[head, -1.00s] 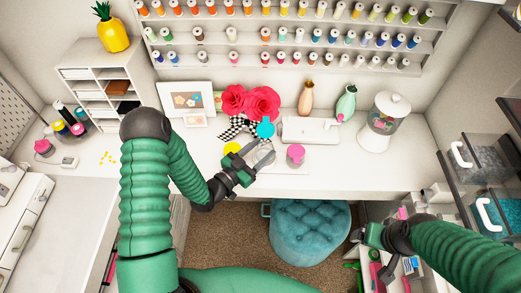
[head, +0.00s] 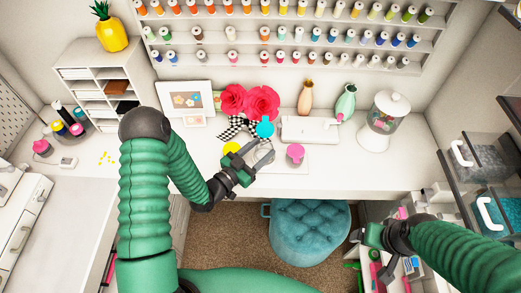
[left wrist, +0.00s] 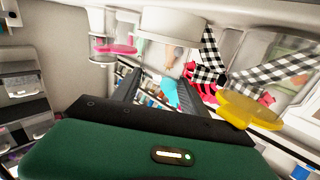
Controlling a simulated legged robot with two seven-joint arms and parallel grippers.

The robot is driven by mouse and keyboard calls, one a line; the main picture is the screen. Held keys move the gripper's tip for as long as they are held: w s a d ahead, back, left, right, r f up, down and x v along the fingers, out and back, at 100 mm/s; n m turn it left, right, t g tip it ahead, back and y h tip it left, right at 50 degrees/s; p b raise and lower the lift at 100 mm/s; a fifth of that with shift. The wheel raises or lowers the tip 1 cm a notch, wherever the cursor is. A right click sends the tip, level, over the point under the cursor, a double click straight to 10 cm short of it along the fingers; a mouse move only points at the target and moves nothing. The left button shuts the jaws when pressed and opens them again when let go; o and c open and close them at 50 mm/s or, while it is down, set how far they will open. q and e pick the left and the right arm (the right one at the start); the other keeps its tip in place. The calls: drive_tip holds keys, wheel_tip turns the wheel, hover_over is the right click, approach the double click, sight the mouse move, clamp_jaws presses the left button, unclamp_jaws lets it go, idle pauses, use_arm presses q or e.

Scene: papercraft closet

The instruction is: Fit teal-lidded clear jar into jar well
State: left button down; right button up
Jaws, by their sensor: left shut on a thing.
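A pale tray-like base (head: 283,166) lies under the jars; I cannot make out the jar well. My right gripper (head: 370,236) is at the lower right, its jaws unclear.
A yellow-lidded jar (head: 232,148) stands close left of my left gripper, and a pink-lidded jar (head: 295,151) to its right. A checkered ribbon (head: 236,127) and red paper flowers (head: 262,101) lie behind.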

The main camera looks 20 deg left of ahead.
drive_tip(key=shift+s+f, duration=0.1)
drive_tip(key=shift+f, duration=0.05)
idle(0.4)
drive_tip(key=shift+f+b, duration=0.5)
drive_tip(key=shift+b, duration=0.15)
idle(1.6)
drive_tip(key=shift+r, duration=0.1)
drive_tip(key=shift+f+b, duration=0.6)
drive_tip(key=shift+f, duration=0.1)
idle(1.7)
drive_tip(key=shift+r, duration=0.15)
